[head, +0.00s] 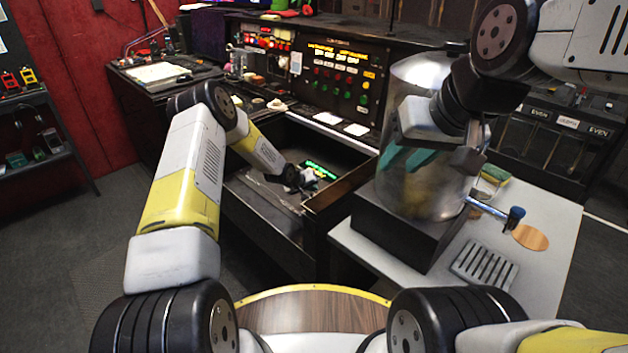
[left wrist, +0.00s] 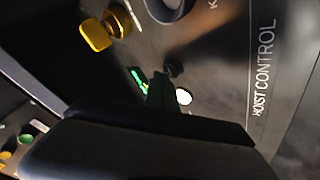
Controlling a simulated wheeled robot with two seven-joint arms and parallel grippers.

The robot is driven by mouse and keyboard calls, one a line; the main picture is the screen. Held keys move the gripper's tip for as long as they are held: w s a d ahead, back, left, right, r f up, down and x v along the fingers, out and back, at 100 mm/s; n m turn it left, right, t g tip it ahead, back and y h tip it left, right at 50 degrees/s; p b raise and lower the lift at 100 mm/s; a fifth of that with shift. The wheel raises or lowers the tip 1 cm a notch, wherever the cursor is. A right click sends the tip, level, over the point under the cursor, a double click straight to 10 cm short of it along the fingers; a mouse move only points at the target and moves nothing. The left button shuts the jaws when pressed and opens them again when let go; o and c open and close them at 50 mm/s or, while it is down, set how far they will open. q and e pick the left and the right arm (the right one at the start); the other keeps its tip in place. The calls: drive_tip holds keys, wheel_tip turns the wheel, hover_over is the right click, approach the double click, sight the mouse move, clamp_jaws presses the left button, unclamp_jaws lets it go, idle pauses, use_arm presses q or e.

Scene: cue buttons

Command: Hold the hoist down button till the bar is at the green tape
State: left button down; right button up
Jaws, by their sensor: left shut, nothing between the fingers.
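My left gripper (head: 303,181) is shut and empty, low over the dark control box in front of the console. In the left wrist view, the dark gripper (left wrist: 160,128) covers the lower part of the hoist control panel (left wrist: 225,65), lettered "HOIST CONTROL". Just past the fingers are a dark green piece (left wrist: 160,92), a small black knob (left wrist: 172,70) and a white round spot (left wrist: 183,97). I cannot tell which is the down button or whether the fingers touch it. I cannot make out the bar or the green tape. My right gripper (head: 478,155) is by the clear cylinder; its fingers are unclear.
A large clear cylinder (head: 392,95) stands on a black base (head: 405,235) on the pale table (head: 540,280). A yellow knob (left wrist: 97,36) is on the hoist panel. Open floor lies left.

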sight(313, 195)
use_arm(q)
drive_tip(key=shift+f, duration=0.45)
idle(2.2)
idle(4.0)
drive_tip(key=shift+r, duration=0.85)
drive_tip(key=shift+r, duration=0.1)
drive_tip(key=shift+r, duration=2.4)
